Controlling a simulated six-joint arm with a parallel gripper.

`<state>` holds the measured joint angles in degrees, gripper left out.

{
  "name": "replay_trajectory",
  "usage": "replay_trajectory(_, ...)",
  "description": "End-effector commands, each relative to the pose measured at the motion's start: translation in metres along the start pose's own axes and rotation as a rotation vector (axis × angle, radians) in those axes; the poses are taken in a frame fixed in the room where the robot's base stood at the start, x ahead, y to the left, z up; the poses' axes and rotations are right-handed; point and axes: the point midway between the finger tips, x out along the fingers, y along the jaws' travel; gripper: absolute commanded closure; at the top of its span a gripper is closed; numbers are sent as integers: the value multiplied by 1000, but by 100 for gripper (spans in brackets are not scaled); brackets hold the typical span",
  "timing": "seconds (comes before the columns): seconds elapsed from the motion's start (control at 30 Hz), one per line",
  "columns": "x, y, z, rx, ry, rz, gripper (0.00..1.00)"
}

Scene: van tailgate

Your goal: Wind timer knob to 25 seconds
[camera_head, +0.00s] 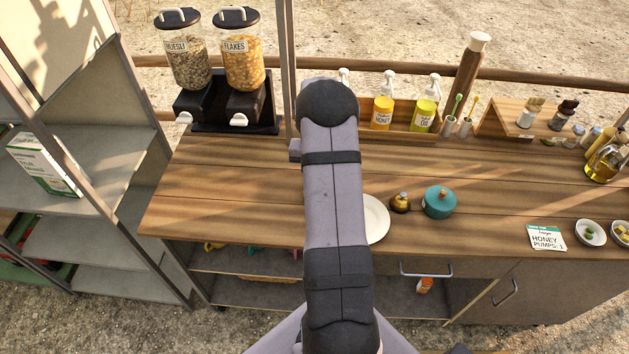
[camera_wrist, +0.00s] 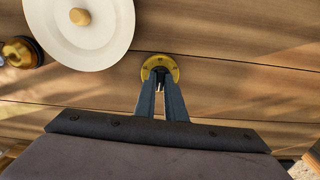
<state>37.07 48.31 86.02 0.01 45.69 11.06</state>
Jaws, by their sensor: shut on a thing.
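In the wrist view a round yellow timer dial (camera_wrist: 174,66) with small dark marks sits on the wooden counter. My gripper (camera_wrist: 160,84) comes down onto its centre, with both dark fingers close together on the small timer knob. The knob itself is mostly hidden between the fingertips, and the dial's reading is too small to tell. In the head view my arm covers the timer and the gripper.
A white plate (camera_wrist: 62,42) with a small tan piece (camera_wrist: 80,17) lies left of the fingers in the wrist view. A brass pot (camera_head: 400,203) and a teal lidded pot (camera_head: 439,202) stand to the right in the head view. Dispensers (camera_head: 243,62) stand behind.

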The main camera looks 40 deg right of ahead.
Motion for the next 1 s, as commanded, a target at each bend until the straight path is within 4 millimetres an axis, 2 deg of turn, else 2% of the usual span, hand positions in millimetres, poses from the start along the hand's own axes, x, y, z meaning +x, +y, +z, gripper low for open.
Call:
replay_trajectory(0.13,0,0,0,71,0,0,95)
replay_trajectory(0.47,0,0,0,91,1,0,95)
replay_trajectory(0.77,0,0,0,276,1,0,95)
replay_trajectory(1.0,0,0,0,285,1,0,95)
